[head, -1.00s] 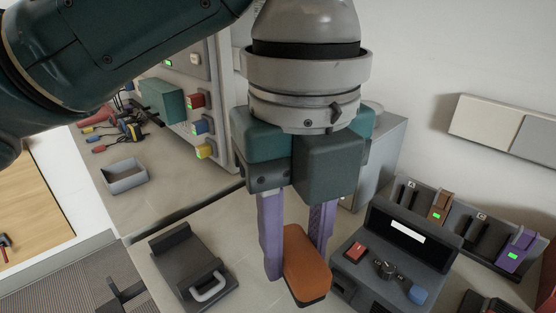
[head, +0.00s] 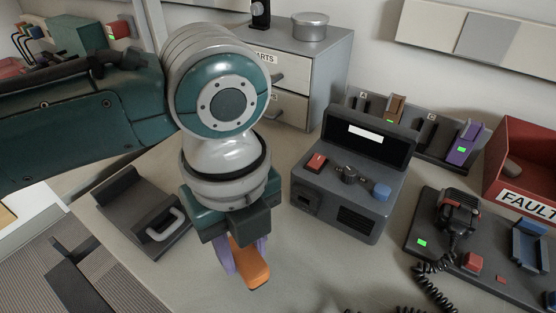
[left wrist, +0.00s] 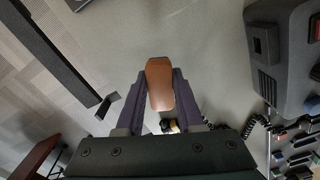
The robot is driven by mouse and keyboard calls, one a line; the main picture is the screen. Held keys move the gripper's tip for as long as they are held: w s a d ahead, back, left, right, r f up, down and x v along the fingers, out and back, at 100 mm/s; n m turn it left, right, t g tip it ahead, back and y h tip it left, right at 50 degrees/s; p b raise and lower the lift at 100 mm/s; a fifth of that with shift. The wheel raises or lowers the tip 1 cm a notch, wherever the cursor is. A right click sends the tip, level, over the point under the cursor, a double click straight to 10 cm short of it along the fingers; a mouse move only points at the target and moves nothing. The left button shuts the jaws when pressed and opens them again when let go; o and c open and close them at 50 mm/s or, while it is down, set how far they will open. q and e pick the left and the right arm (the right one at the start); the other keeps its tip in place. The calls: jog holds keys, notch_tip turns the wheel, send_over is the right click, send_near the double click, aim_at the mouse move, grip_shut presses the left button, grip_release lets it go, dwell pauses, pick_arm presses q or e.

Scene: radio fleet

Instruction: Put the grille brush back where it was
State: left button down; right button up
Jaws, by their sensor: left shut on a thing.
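The grille brush, with an orange back (head: 249,264), is between the purple fingers of my left gripper (head: 240,258), which is shut on it. The left wrist view also shows the brush (left wrist: 159,84), brown-orange, between the two fingertips of the left gripper (left wrist: 157,90). The gripper points down over the grey desk top, left of the dark grey radio test box (head: 340,207). I cannot tell how high the brush is above the desk. Its bristles are hidden. My right gripper is not in view.
A dark stand with a pale handle (head: 165,225) sits left of the gripper. Behind are a drawer cabinet (head: 300,65) and a rack (head: 440,150) holding brown and purple radios. At right are a red FAULT bin (head: 535,140) and a corded microphone (head: 457,215). Desk in front is mostly clear.

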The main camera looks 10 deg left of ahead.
aim_at(245, 262)
pick_arm(q)
jog(key=shift+f+b, duration=0.3)
jog(key=shift+f, duration=1.25)
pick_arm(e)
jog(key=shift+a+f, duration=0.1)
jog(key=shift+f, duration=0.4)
pick_arm(q)
jog(key=shift+f, duration=0.2)
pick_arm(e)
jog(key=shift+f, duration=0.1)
pick_arm(q)
jog(key=c, duration=0.5)
grip_release()
jog(key=shift+c, duration=0.2)
jog(key=shift+r, duration=0.1)
